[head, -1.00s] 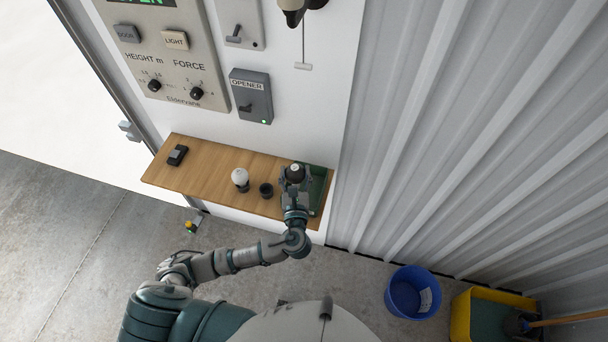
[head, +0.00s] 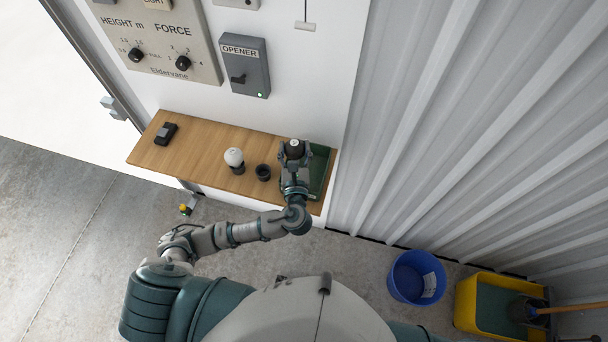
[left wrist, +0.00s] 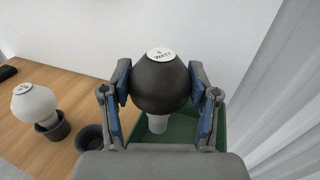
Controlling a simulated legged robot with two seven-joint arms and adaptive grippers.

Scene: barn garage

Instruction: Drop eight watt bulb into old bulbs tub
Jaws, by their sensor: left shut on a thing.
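My left gripper (head: 293,152) is shut on a dark bulb (head: 295,147), held above the shelf at the green tray. In the left wrist view the dark bulb (left wrist: 160,82) sits between both fingers, its pale base pointing down. Its white top label (left wrist: 162,55) reads "WATT" under a figure too small to read surely. A blue tub (head: 405,283) with a white label stands on the floor, right of the shelf; its writing is unreadable. The held bulb is well apart from it. My right gripper is out of view.
The wooden shelf (head: 195,150) holds a black switch box (head: 166,133), a white bulb (head: 234,157) in a dark cup, an empty dark cup (head: 263,172) and the green tray (head: 322,168). A yellow bin (head: 466,303) stands right of the blue tub. Corrugated wall flanks the right.

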